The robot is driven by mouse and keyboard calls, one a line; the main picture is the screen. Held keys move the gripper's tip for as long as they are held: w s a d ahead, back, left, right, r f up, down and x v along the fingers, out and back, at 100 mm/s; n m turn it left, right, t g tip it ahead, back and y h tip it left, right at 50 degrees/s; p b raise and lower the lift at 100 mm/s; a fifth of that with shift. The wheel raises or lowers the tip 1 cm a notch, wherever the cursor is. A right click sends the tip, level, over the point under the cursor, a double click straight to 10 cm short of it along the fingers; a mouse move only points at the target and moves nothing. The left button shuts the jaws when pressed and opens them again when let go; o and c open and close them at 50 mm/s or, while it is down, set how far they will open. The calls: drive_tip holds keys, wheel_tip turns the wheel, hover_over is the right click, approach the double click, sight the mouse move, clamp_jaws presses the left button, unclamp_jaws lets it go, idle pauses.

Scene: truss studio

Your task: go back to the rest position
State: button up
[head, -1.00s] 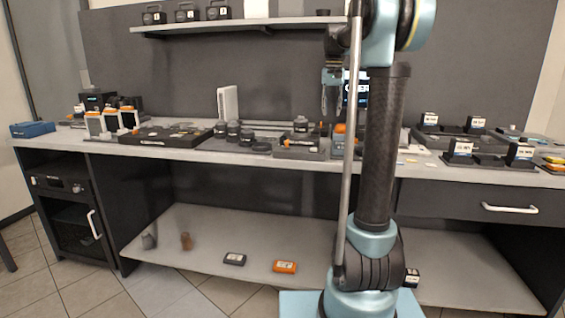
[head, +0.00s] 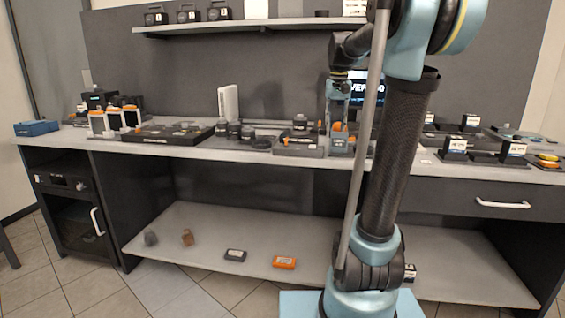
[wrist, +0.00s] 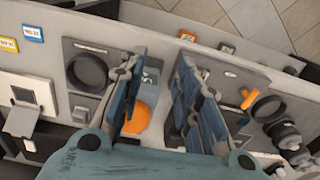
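My gripper (wrist: 158,70) is open in the wrist view, with its two blue-grey fingers apart and nothing held between them. An orange round thing (wrist: 138,118) shows below, beside the left finger and partly hidden by it. In the head view my gripper (head: 339,140) points down in front of the dark screen, low over the grey workbench top (head: 237,148), at the right end of a grey tray (head: 298,147). Whether the fingertips touch anything there cannot be told.
Camera-like dark objects (head: 187,14) stand on the upper shelf (head: 240,24). Bottles with orange tops (head: 115,118) stand at the left of the bench. Dark holders with labelled blocks (head: 484,155) are at the right. A dark box (head: 235,255) and an orange box (head: 285,262) lie on the lower shelf.

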drive_tip(key=s+f+n+t, duration=0.1)
drive_tip(key=s+f+n, duration=0.1)
drive_tip(key=s+f, duration=2.4)
drive_tip(key=s, duration=0.2)
drive_tip(key=shift+s+a+f+t, duration=0.15)
drive_tip(key=shift+s+f+t, duration=0.1)
drive_tip(key=shift+s+t, duration=0.1)
drive_tip(key=shift+w+f, duration=0.2)
drive_tip(key=shift+w, duration=0.25)
drive_tip(key=shift+o, duration=0.4)
